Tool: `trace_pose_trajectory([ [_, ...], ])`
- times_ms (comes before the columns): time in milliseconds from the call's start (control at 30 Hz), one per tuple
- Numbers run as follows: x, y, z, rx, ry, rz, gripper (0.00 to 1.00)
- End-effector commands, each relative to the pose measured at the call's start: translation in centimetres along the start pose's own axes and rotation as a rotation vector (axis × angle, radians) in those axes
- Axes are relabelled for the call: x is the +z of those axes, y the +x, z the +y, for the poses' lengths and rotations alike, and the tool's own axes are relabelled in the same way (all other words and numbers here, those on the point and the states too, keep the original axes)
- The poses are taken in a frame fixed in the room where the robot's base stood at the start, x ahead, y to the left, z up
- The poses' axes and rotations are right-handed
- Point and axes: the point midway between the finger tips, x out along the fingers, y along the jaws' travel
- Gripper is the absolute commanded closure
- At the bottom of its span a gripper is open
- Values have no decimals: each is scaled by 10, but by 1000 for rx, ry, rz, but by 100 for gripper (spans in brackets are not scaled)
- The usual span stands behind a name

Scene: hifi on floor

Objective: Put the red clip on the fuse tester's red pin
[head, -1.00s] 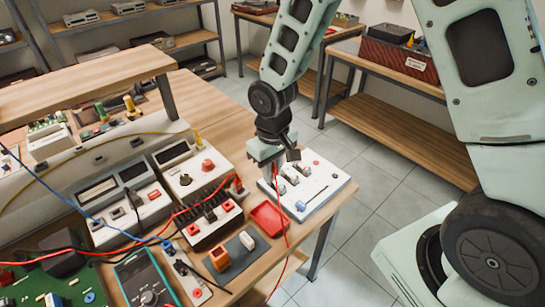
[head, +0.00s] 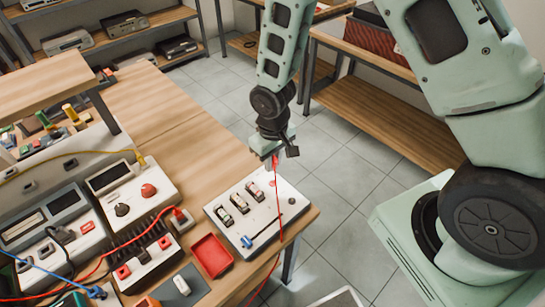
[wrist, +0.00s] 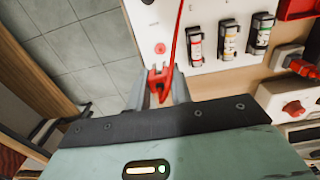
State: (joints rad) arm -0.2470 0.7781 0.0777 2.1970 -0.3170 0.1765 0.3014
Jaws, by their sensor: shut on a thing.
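The fuse tester (head: 262,222) is a white panel at the table's right end, with several fuses in a row. A small round red spot on it, seemingly the red pin (wrist: 160,48), shows just beyond my fingertips in the wrist view. My gripper (head: 275,156) is at the tester's far edge in the head view. It is shut on the red clip (wrist: 159,80), whose red lead runs up across the wrist view. The clip (head: 275,163) looks apart from the pin, but its height above the panel is hard to tell.
A red tray (head: 211,256) lies left of the tester. A blue-and-black piece (head: 247,241) is at the tester's near corner. The red lead (head: 279,215) hangs across the panel and over the table edge. Open floor (head: 335,200) lies to the right.

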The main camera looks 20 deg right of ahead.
Motion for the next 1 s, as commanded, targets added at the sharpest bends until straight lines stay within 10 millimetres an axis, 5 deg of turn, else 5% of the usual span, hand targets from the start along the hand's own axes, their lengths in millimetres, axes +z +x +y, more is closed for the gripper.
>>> trace_pose_trajectory([
  [500,0,47,0,0,1,0,95],
  [1000,0,52,0,0,0,0,95],
])
